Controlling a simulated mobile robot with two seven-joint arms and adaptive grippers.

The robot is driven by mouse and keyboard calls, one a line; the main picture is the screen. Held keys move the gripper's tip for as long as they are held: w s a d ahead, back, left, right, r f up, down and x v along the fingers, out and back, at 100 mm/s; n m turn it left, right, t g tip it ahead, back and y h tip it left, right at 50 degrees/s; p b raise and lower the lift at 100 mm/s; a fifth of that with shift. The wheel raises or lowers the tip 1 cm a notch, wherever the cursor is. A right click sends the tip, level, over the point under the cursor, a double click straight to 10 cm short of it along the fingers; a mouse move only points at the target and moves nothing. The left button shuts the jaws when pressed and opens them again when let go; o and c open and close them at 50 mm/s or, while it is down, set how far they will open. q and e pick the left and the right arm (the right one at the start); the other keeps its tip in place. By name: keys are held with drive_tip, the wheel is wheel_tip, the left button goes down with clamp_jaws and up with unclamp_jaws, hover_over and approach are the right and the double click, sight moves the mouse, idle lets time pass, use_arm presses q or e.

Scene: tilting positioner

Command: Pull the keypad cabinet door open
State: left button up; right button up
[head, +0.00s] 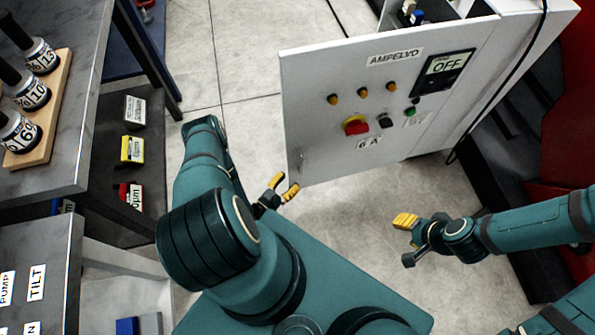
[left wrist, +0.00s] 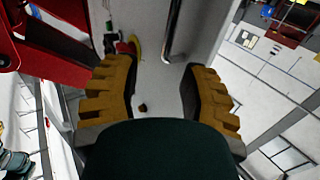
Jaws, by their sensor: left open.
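The white cabinet door (head: 330,130) carries an AMPELVO label, a dark display panel (head: 443,72) reading OFF, orange lamps and a red stop button (head: 356,126). In the left wrist view, a shiny metal bar handle (left wrist: 173,35) stands on the pale door face, ahead of and between the finger directions. My left gripper (head: 279,188) is open and empty beside the door's lower left corner. Its two yellow fingers (left wrist: 162,95) are spread apart, with the handle beyond their tips.
At left, a grey table (head: 82,130) holds a wooden rack (head: 50,105) with black-handled tools. Small labelled boxes (head: 133,149) sit on a lower shelf. A black cable (head: 500,90) hangs at the cabinet's right. Pale floor (head: 240,60) is open left of the door.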

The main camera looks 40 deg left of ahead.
use_arm(q)
drive_tip(key=shift+s+a, duration=0.2)
drive_tip(key=shift+s, duration=1.75)
drive_tip(key=w+d+r+n+g+h, duration=0.15)
drive_tip(key=w+d+g, duration=0.25)
drive_tip(key=w+g, duration=0.45)
drive_tip(key=s+d+r+n+g, duration=0.3)
drive_tip(key=s+d+r+g, duration=0.8)
drive_tip(key=r, duration=0.3)
drive_tip(key=w+d+r+m+t, duration=0.2)
drive_tip(key=w+d+r+t, duration=0.1)
drive_tip(key=w, duration=0.3)
drive_tip(key=shift+w+d+r, duration=0.2)
drive_tip(key=shift+r, duration=0.35)
